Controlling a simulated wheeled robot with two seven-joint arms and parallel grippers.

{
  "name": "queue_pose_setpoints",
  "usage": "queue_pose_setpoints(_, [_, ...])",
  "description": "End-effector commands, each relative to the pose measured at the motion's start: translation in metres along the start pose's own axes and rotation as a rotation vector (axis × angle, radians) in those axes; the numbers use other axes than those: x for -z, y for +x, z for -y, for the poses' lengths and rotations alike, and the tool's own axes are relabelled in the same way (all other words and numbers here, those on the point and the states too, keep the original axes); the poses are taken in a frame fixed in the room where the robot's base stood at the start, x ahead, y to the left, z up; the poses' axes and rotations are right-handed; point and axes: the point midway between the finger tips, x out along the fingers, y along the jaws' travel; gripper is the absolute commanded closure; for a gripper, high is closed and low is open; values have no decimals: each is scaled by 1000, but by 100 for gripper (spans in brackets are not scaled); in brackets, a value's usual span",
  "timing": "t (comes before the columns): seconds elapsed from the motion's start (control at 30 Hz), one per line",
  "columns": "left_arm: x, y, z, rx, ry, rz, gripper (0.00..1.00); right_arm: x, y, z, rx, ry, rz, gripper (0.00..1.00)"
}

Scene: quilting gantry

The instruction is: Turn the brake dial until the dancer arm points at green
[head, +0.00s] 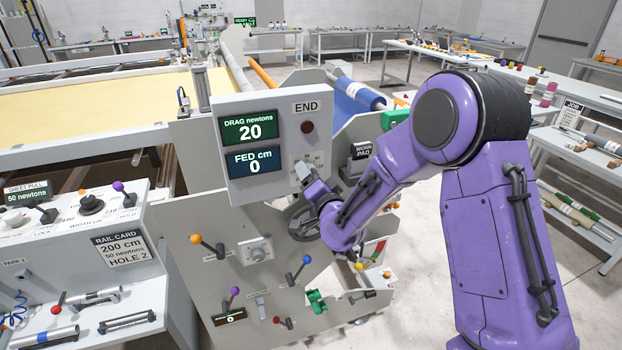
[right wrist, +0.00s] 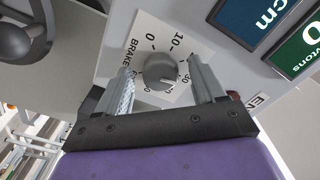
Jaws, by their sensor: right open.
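The brake dial (right wrist: 159,71) is a grey round knob on a white scale plate (right wrist: 150,32) in the right wrist view. The plate reads BRAKE, with 0, 10 and 30 legible. A pale mark on the knob faces the lower right, where the lettering is partly hidden. My right gripper (right wrist: 164,80) is open, with one finger on each side of the knob; I cannot tell whether either touches it. In the head view my right gripper (head: 309,182) covers the dial below the END sign. A small red, yellow and green strip (head: 377,250) is partly behind my arm; the dancer arm is not clearly visible.
The display box (head: 252,145) reads DRAG 20 newtons and FED 0 cm. A dark handwheel (head: 304,216) lies just below my gripper. Levers with orange (head: 196,239), blue (head: 307,259) and purple (head: 235,291) balls stick out of the lower panel.

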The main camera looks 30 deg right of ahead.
Motion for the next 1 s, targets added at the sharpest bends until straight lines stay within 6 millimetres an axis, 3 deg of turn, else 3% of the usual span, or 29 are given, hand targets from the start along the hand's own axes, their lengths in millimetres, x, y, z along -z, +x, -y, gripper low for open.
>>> queue_pose_setpoints(0.17, [-2, 6, 0, 0, 0, 0, 31, -2, -11, -1, 0, 0, 2, 31])
queue_pose_setpoints(0.4, [-10, 25, -2, 0, 0, 0, 31, -3, -67, -2, 2, -1, 1, 31])
queue_pose_setpoints(0.6, [-12, 29, -2, 0, 0, 0, 31, 0, -100, 0, 0, 1, -1, 31])
queue_pose_setpoints(1.0, [-12, 28, -3, 0, 0, 0, 31, 0, -105, 0, 0, 0, 0, 31])
